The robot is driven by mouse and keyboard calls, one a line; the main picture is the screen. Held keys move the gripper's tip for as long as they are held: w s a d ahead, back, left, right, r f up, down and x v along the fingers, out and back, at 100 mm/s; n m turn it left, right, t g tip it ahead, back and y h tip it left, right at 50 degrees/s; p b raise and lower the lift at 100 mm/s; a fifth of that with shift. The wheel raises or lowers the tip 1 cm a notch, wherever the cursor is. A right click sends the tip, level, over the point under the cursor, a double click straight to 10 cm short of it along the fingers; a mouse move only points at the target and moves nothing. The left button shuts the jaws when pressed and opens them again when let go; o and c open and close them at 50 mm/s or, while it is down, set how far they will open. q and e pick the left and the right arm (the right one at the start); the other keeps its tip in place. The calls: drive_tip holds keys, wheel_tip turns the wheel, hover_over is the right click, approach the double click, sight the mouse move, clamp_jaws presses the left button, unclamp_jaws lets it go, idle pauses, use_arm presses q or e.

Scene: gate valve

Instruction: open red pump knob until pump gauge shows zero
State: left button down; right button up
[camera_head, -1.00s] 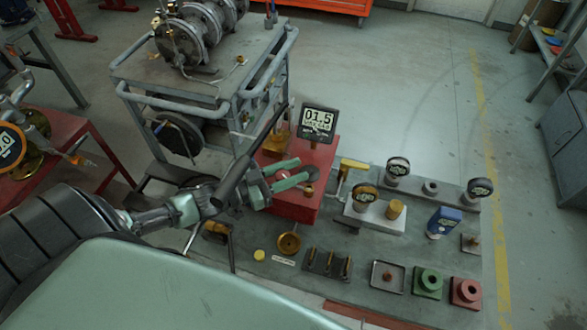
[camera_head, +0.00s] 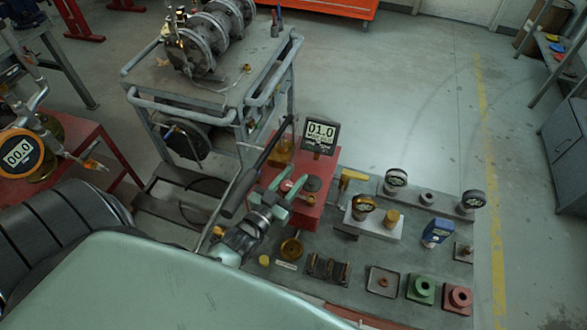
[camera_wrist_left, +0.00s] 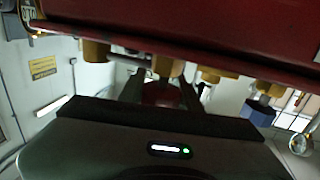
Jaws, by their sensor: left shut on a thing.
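The red pump (camera_head: 308,207) is a red box on the grey bench plate. Its square black gauge (camera_head: 320,136) stands at its back and reads 01.0. My left gripper (camera_head: 291,187) reaches the pump's near-left side with its greenish fingers shut on the small red knob (camera_head: 286,186). In the left wrist view the red knob (camera_wrist_left: 160,93) sits between the dark fingers, below brass fittings. The fingers and dim light hide part of the knob. A long dark handle (camera_head: 256,168) rises beside the gripper. My right gripper is not in view.
Gauges on a grey block (camera_head: 378,228), a blue meter (camera_head: 437,231) and green (camera_head: 421,290) and red (camera_head: 458,298) blocks stand right of the pump. A grey cart (camera_head: 215,95) is behind. An orange round gauge (camera_head: 21,154) at left reads 00.0.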

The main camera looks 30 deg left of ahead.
sight(283, 192)
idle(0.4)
use_arm(q)
drive_tip(key=c, duration=1)
unclamp_jaws()
drive_tip(key=s+b, duration=0.2)
drive_tip(key=s, duration=0.4)
drive_tip(key=shift+s+f, duration=0.1)
drive_tip(key=shift+s, duration=0.85)
